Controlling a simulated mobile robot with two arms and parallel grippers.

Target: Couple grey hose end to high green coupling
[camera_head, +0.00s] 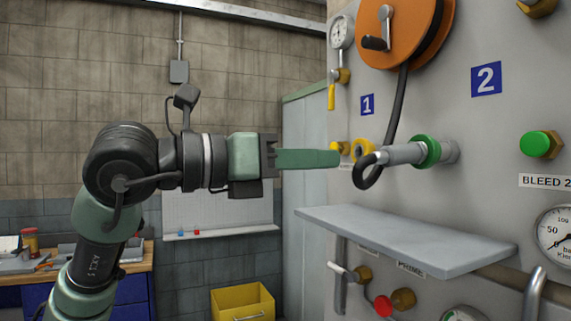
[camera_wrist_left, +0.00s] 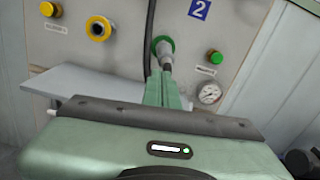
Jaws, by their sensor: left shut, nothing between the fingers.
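The grey hose end (camera_head: 400,154) sits at the green coupling (camera_head: 430,151) on the panel, in line with it and touching its ring. Its black hose (camera_head: 371,172) loops down at the outer end, then runs up to the orange reel. In the left wrist view the hose end (camera_wrist_left: 166,62) also meets the green coupling (camera_wrist_left: 163,45). My left gripper (camera_head: 338,159) is shut and empty, its green fingers pointing at the panel just left of the hose end. In the wrist view the fingers (camera_wrist_left: 165,88) lie in line with it. My right gripper is not in view.
A yellow coupling (camera_head: 364,149) is left of the green one. A grey shelf (camera_head: 400,238) juts out below. The orange reel (camera_head: 405,30) is above. Valves, gauges and a green bleed knob (camera_head: 541,144) stick out of the panel. A yellow bin (camera_head: 243,302) stands lower left.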

